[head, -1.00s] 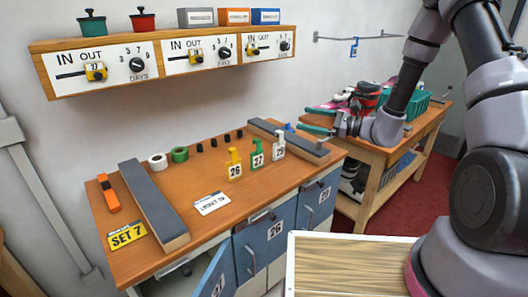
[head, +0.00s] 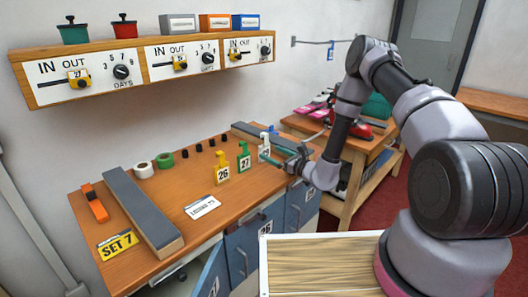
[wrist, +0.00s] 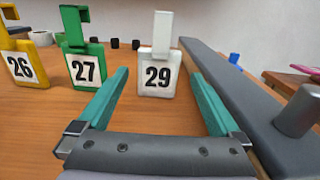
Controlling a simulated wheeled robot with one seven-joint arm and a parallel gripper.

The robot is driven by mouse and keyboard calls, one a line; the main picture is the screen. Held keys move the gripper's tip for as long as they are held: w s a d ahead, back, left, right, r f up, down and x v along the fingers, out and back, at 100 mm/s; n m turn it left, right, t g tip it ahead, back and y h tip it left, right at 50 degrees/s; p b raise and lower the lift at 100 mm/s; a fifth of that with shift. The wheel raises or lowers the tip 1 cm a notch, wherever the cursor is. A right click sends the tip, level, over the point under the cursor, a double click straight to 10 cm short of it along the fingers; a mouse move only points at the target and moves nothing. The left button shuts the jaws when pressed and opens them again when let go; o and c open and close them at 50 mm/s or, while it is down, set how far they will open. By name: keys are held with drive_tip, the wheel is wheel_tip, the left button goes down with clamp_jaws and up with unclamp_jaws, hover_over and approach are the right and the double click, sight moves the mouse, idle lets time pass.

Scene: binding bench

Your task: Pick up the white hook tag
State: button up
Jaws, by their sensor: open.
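The white hook tag (wrist: 158,75), marked 29, stands upright on the bench in the wrist view, just beyond my fingertips and roughly between them. The green tag (wrist: 84,60), marked 27, stands left of the white one, near the left finger. The yellow tag (wrist: 22,65), marked 26, stands farther left.
A long grey-topped bar (wrist: 235,95) lies close to the right finger. Several small black pieces (head: 198,146) stand behind the tags. A white label card (head: 202,207) lies toward the front. The wall shelf with dials (head: 140,72) hangs above.

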sight(266, 149)
drive_tip(key=x, duration=0.5)
drive_tip(key=shift+a+r, duration=0.1)
drive_tip(key=shift+r, duration=0.1)
drive_tip(key=shift+s, duration=0.1)
drive_tip(key=c, duration=1.3)
drive_tip(key=shift+o, duration=0.2)
